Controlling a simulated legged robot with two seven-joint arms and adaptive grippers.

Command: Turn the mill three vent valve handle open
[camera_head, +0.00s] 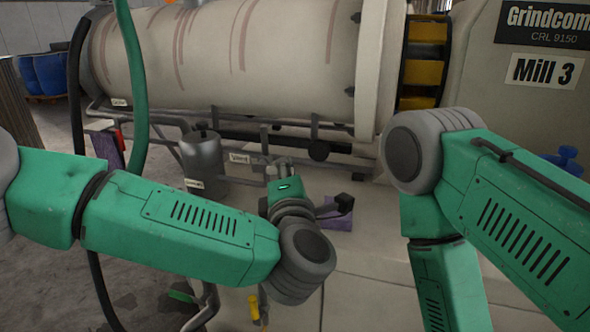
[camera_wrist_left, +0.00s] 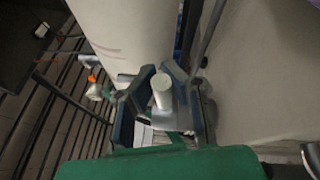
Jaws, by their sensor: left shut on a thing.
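The mill's sign reads Mill 3 (camera_head: 543,70), on the pale housing at the upper right. My left arm reaches across the head view, with its left gripper (camera_head: 280,168) at the pipework under the big cylinder. In the left wrist view the left gripper (camera_wrist_left: 152,100) has its dark fingers around a pale round-ended handle (camera_wrist_left: 162,88), and it is shut on it. In the head view the gripper and wrist mostly hide this handle, so I cannot tell its turn angle. My right arm drops out of the bottom right, and its gripper is out of view.
The streaked mill cylinder (camera_head: 225,45) lies above the pipes. A grey canister (camera_head: 203,155) stands left of the left gripper. A green hose (camera_head: 133,80) and a dark hose hang at left. A yellow handle (camera_head: 254,305) sits below my left forearm. A blue valve (camera_head: 565,160) is at right.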

